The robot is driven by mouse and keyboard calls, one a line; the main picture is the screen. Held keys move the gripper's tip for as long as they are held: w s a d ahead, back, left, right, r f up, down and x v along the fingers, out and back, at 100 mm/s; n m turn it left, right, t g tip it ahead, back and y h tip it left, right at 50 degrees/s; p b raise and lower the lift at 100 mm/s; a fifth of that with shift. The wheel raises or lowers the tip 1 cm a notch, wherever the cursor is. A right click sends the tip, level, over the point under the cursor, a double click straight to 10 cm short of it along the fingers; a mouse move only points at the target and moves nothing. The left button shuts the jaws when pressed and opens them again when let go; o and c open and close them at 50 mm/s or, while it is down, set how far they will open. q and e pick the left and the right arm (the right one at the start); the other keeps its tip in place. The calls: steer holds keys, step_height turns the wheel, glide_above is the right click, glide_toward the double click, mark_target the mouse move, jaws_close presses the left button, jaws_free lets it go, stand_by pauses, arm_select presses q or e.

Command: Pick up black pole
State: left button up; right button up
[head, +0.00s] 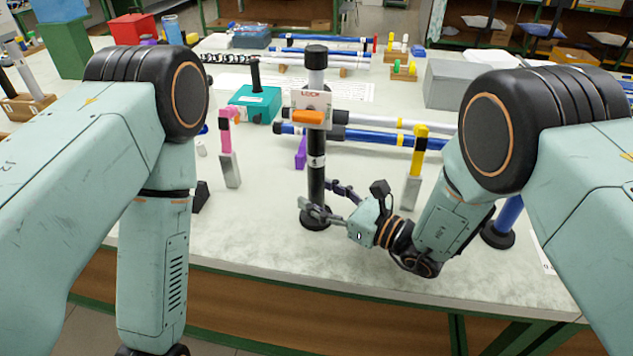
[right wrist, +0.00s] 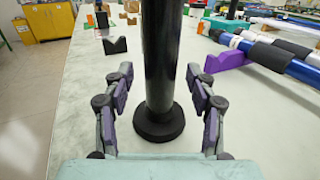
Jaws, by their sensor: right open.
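The black pole (head: 316,175) stands upright on a round black base near the front of the table, with a white card and an orange piece on its upper part. In the right wrist view the pole (right wrist: 163,60) rises in the middle, its round base (right wrist: 158,122) on the table. My right gripper (head: 316,200) is at the lower part of the pole; in the right wrist view its open fingers (right wrist: 160,95) are on either side of the pole, with gaps between. My left arm hangs at the left, and its gripper is out of view.
Blue and white rods (head: 380,137) lie behind the pole. A pink-topped post (head: 229,160) stands left, a yellow-topped post (head: 415,165) right. A teal box (head: 252,103) and a grey box (head: 452,84) sit farther back. The table (head: 265,225) left of the base is clear.

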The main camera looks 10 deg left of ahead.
steer(key=shift+w+a, duration=0.25)
steer(key=shift+a, duration=0.45)
steer(key=shift+d, duration=0.1)
steer(key=shift+c, duration=0.4)
steer(key=c, duration=0.4)
jaws_close()
